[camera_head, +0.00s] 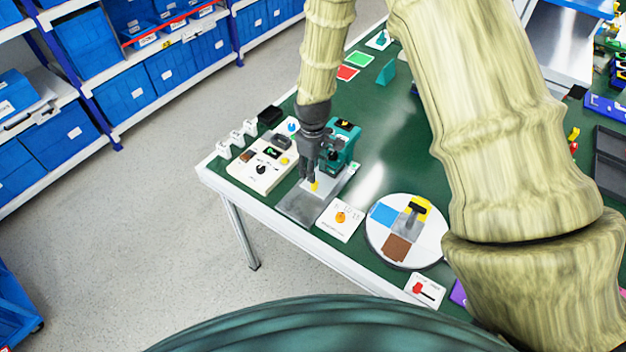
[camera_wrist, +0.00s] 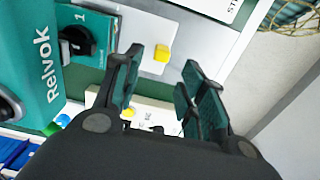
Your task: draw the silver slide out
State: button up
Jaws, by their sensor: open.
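The silver slide (camera_head: 327,186) is a light grey plate with a small yellow knob (camera_head: 314,186), in front of a teal machine (camera_head: 343,146). It lies on a longer grey base plate (camera_head: 298,207) that reaches the table's front edge. In the wrist view the slide (camera_wrist: 150,67) and its yellow knob (camera_wrist: 162,53) show beyond my fingers. My gripper (camera_head: 311,178) points down just above the knob. It is open, and in the wrist view the knob appears between the two fingertips (camera_wrist: 163,62). Whether the fingers touch it, I cannot tell.
A white control box (camera_head: 262,168) stands left of the machine. A white card with an orange knob (camera_head: 340,218) and a round turntable (camera_head: 376,238) lie to the right. The black dial (camera_wrist: 76,43) on the machine is close to my left finger. My arm hides part of the table.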

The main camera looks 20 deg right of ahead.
jog(key=shift+s+f+p, duration=0.1)
jog(key=shift+f+p, duration=0.95)
jog(key=shift+f, duration=2.4)
grip_shut()
